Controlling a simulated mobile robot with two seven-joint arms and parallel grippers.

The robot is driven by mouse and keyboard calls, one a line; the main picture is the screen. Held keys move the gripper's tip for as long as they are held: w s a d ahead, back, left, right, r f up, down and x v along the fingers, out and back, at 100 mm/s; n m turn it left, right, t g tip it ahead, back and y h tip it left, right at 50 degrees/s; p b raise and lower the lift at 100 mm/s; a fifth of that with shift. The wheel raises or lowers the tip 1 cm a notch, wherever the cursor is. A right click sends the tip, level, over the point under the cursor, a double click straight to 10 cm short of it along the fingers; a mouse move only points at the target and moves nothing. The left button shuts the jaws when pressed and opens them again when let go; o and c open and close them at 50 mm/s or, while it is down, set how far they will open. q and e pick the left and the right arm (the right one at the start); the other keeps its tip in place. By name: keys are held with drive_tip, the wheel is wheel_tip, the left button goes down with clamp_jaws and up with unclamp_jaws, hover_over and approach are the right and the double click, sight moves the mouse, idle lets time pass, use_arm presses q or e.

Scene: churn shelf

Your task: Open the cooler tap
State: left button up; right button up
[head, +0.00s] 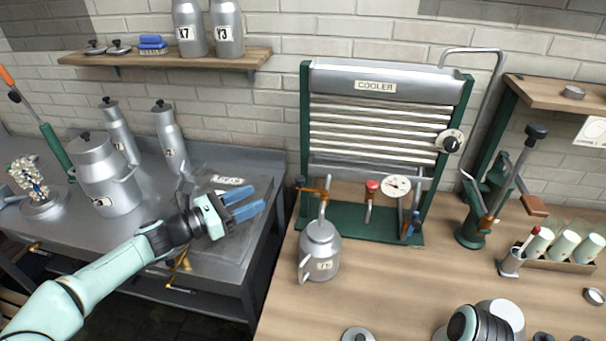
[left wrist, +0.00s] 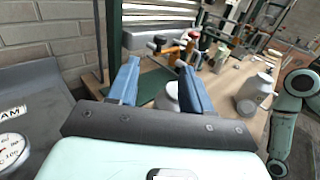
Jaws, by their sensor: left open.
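The cooler (head: 377,85) is a ribbed metal panel in a green frame against the brick wall. At its lower left is a brass-coloured tap (head: 312,190) with a dark knob. The tap also shows in the left wrist view (left wrist: 157,44), beyond the fingers. A lidded metal jug (head: 321,254) stands under its spout. My left gripper (head: 253,202) is open and empty, with blue fingers pointing right, above the metal counter. It is left of the tap and apart from it. In the left wrist view the open fingers (left wrist: 158,88) frame the counter edge area. My right gripper cannot be seen.
A red-knobbed fitting (head: 371,187), a dial gauge (head: 396,186) and a blue-handled fitting (head: 412,220) sit right of the tap. Metal cans (head: 107,180) stand on the left counter. A gap separates that counter from the wooden table (head: 390,285). A green lever device (head: 490,200) stands right.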

use_arm(q)
drive_tip(key=p+x, duration=0.3)
drive_tip(key=x, duration=0.9)
drive_tip(key=shift+w+d, duration=0.15)
drive_tip(key=shift+d, duration=0.15)
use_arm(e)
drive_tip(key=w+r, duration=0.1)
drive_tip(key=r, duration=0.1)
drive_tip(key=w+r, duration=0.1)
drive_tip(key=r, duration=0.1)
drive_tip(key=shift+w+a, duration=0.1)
use_arm(q)
drive_tip(key=shift+c, duration=0.4)
clamp_jaws()
